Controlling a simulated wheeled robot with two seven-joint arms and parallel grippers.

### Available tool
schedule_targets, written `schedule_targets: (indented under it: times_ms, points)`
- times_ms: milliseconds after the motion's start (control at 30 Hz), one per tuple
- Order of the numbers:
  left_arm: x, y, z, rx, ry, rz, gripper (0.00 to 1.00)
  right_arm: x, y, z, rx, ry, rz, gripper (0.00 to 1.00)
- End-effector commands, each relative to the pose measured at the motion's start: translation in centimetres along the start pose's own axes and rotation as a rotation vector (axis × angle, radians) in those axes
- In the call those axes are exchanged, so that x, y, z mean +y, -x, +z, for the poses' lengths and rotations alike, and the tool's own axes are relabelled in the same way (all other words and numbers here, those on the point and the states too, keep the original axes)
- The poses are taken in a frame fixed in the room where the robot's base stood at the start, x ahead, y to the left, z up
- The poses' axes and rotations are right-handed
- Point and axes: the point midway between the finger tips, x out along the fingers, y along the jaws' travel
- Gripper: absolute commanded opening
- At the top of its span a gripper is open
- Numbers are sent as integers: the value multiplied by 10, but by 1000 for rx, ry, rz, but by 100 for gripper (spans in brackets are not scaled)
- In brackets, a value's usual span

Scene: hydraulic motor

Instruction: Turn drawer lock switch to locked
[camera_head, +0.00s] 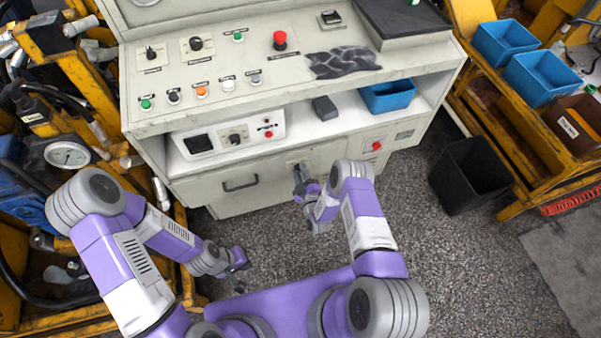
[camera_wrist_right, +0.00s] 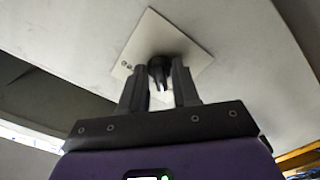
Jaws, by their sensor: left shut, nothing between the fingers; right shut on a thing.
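The drawer lock switch (camera_wrist_right: 160,70) is a small black knob on a square light plate (camera_wrist_right: 186,42) on the cabinet front, seen in the right wrist view. My right gripper (camera_wrist_right: 160,82) has its two dark fingers on either side of the knob and is shut on it. In the head view my right gripper (camera_head: 299,180) reaches the cabinet front just right of the drawer (camera_head: 270,188) and its dark handle (camera_head: 240,185), and hides most of the switch. My left gripper (camera_head: 239,270) is shut and empty, low above the floor, away from the cabinet.
The console (camera_head: 225,115) has several knobs and buttons on top. Its shelf holds a control box (camera_head: 205,142), a dark block (camera_head: 324,108) and a blue bin (camera_head: 387,96). A black bin (camera_head: 468,172) stands on the floor to the right. Yellow racks flank both sides.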

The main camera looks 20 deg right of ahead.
Motion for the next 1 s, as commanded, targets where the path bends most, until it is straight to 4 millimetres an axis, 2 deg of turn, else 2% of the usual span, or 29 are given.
schedule_targets:
  times_ms: [67,100,133,467,567,800,1000]
  points:
    - [0,0,0,0,0,0,0,1,0,0,-1,2,1,0]
    - [0,0,0,0,0,0,0,1,0,1,-1,2,1,35]
    - [0,0,0,0,0,0,0,1,0,1,-1,2,1,39]
    - [0,1,0,0,0,0,0,0,3,0,-1,0,-1,39]
    - [2,4,0,0,0,0,0,0,14,0,-2,0,-3,39]
    - [5,14,1,0,0,0,0,0,55,0,-3,0,-3,39]
    - [6,17,1,0,0,0,0,1,74,0,-2,1,0,39]
